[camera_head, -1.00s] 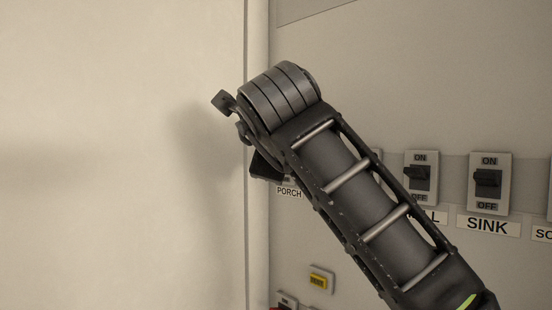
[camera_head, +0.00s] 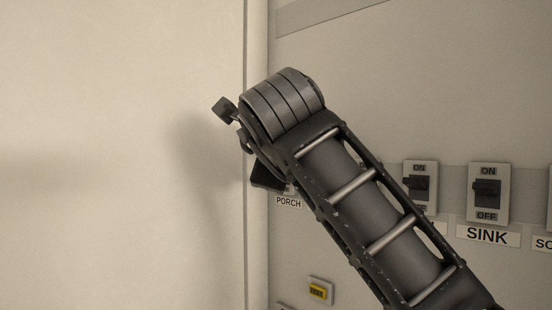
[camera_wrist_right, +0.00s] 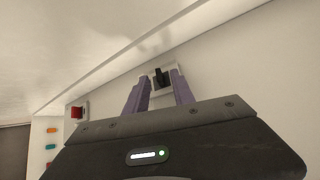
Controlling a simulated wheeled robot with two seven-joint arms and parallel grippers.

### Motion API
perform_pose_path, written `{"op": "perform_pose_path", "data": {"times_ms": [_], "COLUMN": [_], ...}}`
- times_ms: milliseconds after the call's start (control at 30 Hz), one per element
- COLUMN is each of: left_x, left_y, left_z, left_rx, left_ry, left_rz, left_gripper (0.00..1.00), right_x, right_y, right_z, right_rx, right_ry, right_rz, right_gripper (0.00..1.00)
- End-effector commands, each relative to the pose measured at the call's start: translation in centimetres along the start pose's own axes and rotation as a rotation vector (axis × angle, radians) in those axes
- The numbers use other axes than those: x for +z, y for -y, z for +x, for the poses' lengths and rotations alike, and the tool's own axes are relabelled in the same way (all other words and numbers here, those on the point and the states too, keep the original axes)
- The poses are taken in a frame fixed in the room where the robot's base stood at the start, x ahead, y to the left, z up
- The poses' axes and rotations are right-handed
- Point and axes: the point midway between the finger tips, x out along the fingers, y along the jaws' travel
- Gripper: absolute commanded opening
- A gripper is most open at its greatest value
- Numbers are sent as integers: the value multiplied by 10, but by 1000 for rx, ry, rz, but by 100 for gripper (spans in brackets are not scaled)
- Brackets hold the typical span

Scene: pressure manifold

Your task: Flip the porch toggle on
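The porch toggle is mostly hidden in the head view behind my right arm; its PORCH label (camera_head: 288,201) and a sliver of plate show. In the right wrist view a black toggle (camera_wrist_right: 161,77) on a pale plate, apparently the porch one, stands between the two purple fingers of my right gripper (camera_wrist_right: 160,82). The fingers are apart, one on each side of the lever. I cannot tell whether they touch it, or whether the lever is up or down. My left gripper is out of view.
More toggles stand to the right, one partly labelled (camera_head: 418,184) and SINK (camera_head: 487,192). A yellow switch (camera_head: 318,290) sits below. A vertical wall edge (camera_head: 257,120) runs close left of the porch label. The right wrist view shows a red switch (camera_wrist_right: 76,112).

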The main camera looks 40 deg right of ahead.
Motion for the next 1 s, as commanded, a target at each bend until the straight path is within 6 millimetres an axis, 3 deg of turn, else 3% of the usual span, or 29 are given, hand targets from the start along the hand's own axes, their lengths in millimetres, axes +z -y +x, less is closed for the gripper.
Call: {"op": "perform_pose_path", "data": {"times_ms": [667, 833, 1000], "left_x": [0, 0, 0], "left_y": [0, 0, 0], "left_z": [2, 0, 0], "left_rx": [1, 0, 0], "left_ry": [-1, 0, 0], "left_rz": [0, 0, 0], "left_gripper": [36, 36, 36], "right_x": [1, 2, 3], "right_y": [-1, 0, -2], "right_z": [-42, -63, -69], "right_rx": [-4, -4, 0], "right_ry": [-5, -4, -1], "right_rz": [-5, -5, -6], "right_gripper": [30, 30, 30]}}
